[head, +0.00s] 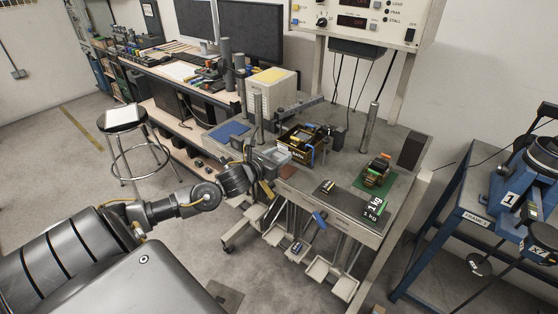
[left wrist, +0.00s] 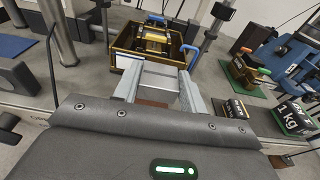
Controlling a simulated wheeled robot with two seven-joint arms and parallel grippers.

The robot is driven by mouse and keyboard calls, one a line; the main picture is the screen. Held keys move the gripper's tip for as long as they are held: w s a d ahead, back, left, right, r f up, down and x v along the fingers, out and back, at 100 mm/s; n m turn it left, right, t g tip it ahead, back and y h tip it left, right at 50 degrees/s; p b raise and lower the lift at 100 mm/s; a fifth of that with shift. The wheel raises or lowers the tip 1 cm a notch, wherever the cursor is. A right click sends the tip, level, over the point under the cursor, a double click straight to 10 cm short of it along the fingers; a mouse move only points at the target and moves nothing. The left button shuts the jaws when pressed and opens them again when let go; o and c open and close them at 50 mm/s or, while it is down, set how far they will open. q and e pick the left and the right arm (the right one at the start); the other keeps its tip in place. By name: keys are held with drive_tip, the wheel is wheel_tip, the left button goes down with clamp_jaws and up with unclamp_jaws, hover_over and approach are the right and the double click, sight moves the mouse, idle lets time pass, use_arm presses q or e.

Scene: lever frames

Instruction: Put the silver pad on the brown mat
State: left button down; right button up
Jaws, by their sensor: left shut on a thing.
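My left gripper (head: 268,157) is over the front edge of the grey bench. In the left wrist view the gripper (left wrist: 158,82) is closed on a flat silver-grey piece, which looks like the silver pad (left wrist: 160,76); my fingers hide its sides. In the head view the pad (head: 277,155) is small and partly covered by my gripper. A brown patch, which looks like the brown mat (left wrist: 153,103), shows below the pad between the fingers. In the head view the brown mat (head: 287,171) shows just right of the gripper. I cannot tell whether pad and mat touch. My right gripper is not in view.
A dark open box (head: 298,151) with loose parts and blue handles stands just behind the gripper. A blue mat (head: 229,132) lies left, a black 1 kg block (head: 373,207) right, and a green mat (head: 366,188) bears stacked blocks. Upright posts (head: 368,127) rise from the bench.

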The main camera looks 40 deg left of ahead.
sight(278, 156)
use_arm(q)
drive_tip(key=shift+w+a+f, duration=0.4)
drive_tip(key=shift+f, duration=0.15)
drive_tip(key=shift+w+a+f, duration=0.35)
drive_tip(key=shift+w+f, duration=0.05)
drive_tip(key=shift+f, duration=0.15)
wheel_tip(278, 156, down, 4)
drive_tip(key=shift+w+a+r+p, duration=0.15)
drive_tip(key=shift+r+p, duration=0.1)
drive_tip(key=shift+p, duration=0.2)
drive_tip(key=shift+f, duration=0.15)
drive_tip(key=c, duration=0.8)
unclamp_jaws()
